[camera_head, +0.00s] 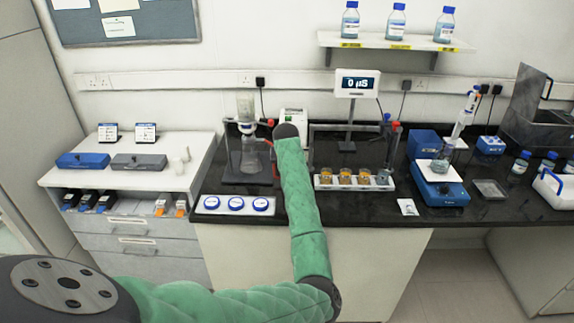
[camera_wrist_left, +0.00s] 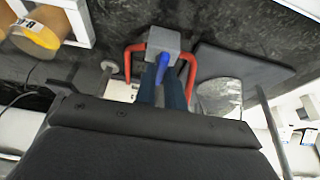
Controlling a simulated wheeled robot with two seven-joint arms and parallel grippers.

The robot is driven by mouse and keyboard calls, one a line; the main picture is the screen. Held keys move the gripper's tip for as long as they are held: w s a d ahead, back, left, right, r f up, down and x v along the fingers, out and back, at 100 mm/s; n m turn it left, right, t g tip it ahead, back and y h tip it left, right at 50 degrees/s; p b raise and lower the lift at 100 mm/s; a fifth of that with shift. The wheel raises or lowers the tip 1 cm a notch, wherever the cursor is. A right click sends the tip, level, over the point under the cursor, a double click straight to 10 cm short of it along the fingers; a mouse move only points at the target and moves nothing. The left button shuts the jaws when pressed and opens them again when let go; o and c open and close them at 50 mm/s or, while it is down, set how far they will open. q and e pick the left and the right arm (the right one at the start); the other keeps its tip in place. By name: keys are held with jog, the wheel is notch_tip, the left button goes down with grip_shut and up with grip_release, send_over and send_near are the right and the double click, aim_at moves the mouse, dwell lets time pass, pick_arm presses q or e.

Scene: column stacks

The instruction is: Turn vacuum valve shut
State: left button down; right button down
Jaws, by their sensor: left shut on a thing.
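The vacuum valve is a grey block (camera_wrist_left: 163,42) with a blue lever (camera_wrist_left: 162,64) and red tubing (camera_wrist_left: 188,75) on both sides, seen in the left wrist view. My left gripper (camera_wrist_left: 162,84) has its two dark fingers on either side of the blue lever and is shut on it. In the head view my green arm hides the gripper and most of the valve; a bit of red (camera_head: 269,144) shows beside the wrist. A clear filter flask (camera_head: 250,158) stands just left of the wrist. My right gripper is in neither view.
A white rack (camera_head: 353,184) of amber-filled jars stands right of my arm. A white box (camera_head: 293,116) is behind the wrist. A tray of blue-ringed dishes (camera_head: 236,204) lies at the bench's front edge. A blue balance (camera_head: 438,190) stands farther right.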

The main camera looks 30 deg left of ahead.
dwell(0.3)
pick_arm(q)
jog(key=c, duration=1.5)
grip_release()
